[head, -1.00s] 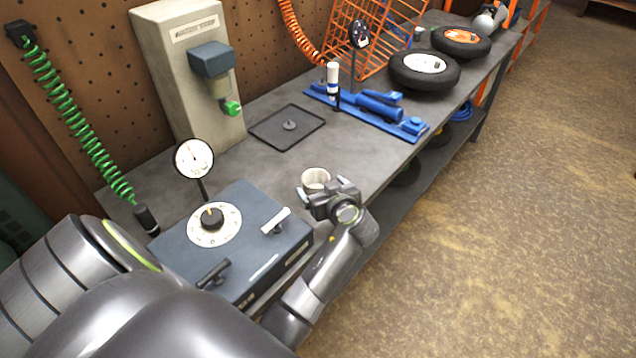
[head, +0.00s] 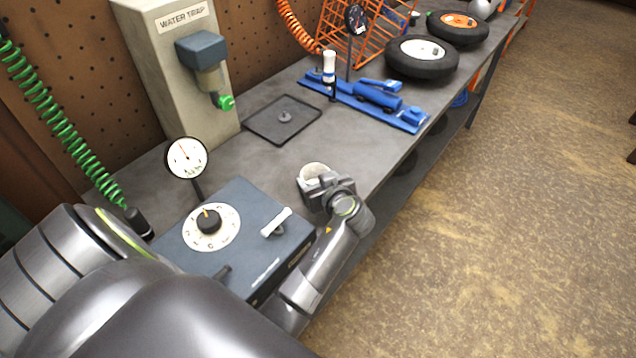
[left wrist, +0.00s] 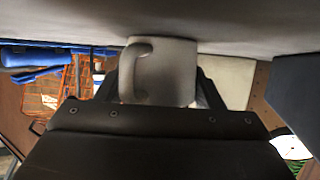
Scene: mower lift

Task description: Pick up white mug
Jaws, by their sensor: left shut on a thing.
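The white mug (head: 314,170) is at the front edge of the grey workbench in the head view, partly hidden by my left gripper (head: 322,187). In the left wrist view the mug (left wrist: 172,70) sits between the two fingers of the left gripper (left wrist: 160,92), with its handle toward the left of the picture. The gripper is shut on the mug. I cannot tell whether the mug's base touches the bench. My right gripper does not show.
A blue-grey box with a dial (head: 235,235) stands close left of the mug. A round gauge (head: 186,158), a square black tray (head: 283,119), a water trap unit (head: 185,80), a blue pump (head: 370,98) and wheels (head: 421,60) lie further back. Bare bench surrounds the mug's far side.

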